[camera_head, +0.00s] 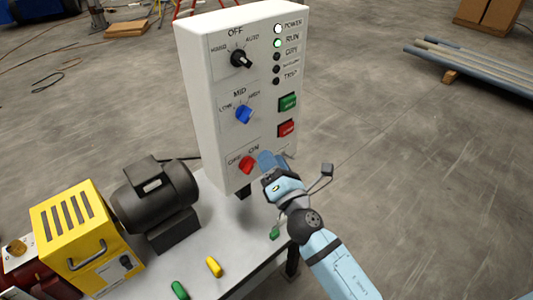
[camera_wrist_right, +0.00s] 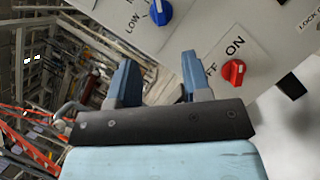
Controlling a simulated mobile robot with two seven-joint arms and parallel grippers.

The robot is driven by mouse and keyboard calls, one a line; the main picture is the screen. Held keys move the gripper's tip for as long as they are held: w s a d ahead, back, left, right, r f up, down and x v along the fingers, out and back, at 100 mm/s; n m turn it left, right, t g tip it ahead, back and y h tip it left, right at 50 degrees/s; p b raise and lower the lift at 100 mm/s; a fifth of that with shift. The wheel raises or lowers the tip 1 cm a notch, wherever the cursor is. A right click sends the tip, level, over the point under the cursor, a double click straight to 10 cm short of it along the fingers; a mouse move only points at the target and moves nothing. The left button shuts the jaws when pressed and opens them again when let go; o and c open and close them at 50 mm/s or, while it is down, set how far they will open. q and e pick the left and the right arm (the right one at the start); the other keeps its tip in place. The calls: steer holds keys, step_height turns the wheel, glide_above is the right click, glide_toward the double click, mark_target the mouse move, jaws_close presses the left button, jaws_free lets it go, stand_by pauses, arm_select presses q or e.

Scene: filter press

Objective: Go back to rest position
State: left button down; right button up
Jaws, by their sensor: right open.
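My right gripper (camera_head: 272,160) is in front of the lower part of a white control panel (camera_head: 190,60), close to the red OFF/ON knob (camera_head: 247,164). In the right wrist view its two blue fingers (camera_wrist_right: 157,82) are apart with nothing between them. The red knob (camera_wrist_right: 233,71) is to the right of the fingers there, apart from them. The blue knob (camera_wrist_right: 161,12) is above the fingers. In the head view the blue LOW/MID/HIGH knob (camera_head: 243,114) and black selector (camera_head: 241,59) sit higher on the panel. My left gripper is not in view.
A table (camera_head: 215,240) carries the panel, a dark motor (camera_head: 155,195) and a yellow box (camera_head: 75,235). Green (camera_head: 180,290) and yellow (camera_head: 213,266) pieces lie near its front. Pipes (camera_head: 480,65) lie on the floor at right. The floor right of the panel is otherwise largely clear.

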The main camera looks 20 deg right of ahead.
steer(key=shift+s+f, duration=0.1)
stand_by(0.4)
steer(key=s+f+m+g+y+p, duration=0.1)
steer(key=s+f+m+g, duration=0.4)
steer(key=s+f+m, duration=0.5)
steer(key=s+f+m+g+y, duration=0.1)
steer(key=s+f+m+g, duration=0.4)
steer(key=s+f+m, duration=0.6)
step_height(320, 180, down, 4)
steer(key=m, duration=0.3)
steer(key=shift+a+f+p, duration=0.15)
steer(key=shift+a+p, duration=0.05)
steer(key=shift+p, duration=0.15)
stand_by(1.3)
